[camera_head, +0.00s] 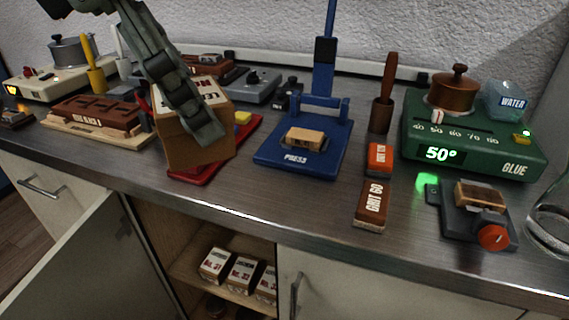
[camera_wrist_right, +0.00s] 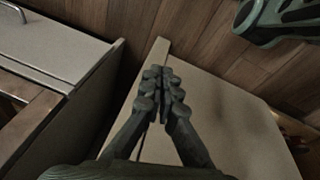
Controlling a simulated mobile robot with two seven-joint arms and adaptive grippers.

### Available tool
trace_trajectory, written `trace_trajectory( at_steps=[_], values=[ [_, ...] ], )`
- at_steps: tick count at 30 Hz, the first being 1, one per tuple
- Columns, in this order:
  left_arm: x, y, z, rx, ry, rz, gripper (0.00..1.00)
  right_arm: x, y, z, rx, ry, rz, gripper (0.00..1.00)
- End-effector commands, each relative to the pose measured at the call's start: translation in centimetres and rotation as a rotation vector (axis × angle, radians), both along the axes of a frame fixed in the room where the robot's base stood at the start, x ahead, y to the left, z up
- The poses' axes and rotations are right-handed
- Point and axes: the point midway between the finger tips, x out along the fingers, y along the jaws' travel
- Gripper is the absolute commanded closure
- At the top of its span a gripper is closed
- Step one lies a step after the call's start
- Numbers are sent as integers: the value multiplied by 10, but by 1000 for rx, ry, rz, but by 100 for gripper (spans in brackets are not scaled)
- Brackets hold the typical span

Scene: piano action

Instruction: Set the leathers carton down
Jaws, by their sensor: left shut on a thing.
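The leathers carton (camera_head: 185,140) is a brown box with a pale printed top, tilted, in the head view. My left gripper (camera_head: 205,130) reaches down over its right side and is shut on it. The carton overlaps a red tray (camera_head: 252,135) on the worktop; I cannot tell whether it touches the tray. The gripper and carton hide part of the tray and part of the label. My right gripper (camera_wrist_right: 160,82) shows in the right wrist view with its fingertips together and nothing seen between them, above a pale cabinet door (camera_wrist_right: 215,110).
A blue press (camera_head: 300,155) stands right of the tray, then sanding blocks (camera_head: 371,205) and a green glue heater (camera_head: 475,140). A brown block on a wooden base (camera_head: 95,118) is to the left. Below, an open cabinet holds small boxes (camera_head: 240,272). The front worktop strip (camera_head: 270,205) is clear.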

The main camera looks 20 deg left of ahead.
Motion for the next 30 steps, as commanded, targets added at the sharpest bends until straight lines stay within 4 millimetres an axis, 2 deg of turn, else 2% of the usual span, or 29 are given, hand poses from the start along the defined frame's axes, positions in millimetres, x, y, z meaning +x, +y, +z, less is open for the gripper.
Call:
trace_trajectory(
  at_steps=[9,13,19,23,27,30],
  values=[
    [58,-42,-44,0,5,-2,55,-3,0,-1,0,7,-1,100],
    [75,-54,-56,1,4,0,55,-1,0,2,1,3,-1,100],
    [85,-59,-65,2,1,3,55,2,0,4,0,-3,0,100],
    [84,-59,-82,3,3,3,55,2,0,4,1,3,-3,100],
    [84,-59,-101,2,2,2,55,9,1,14,5,-11,-8,100],
    [84,-59,-103,2,0,2,55,14,1,23,6,-22,-11,100]
  ],
)
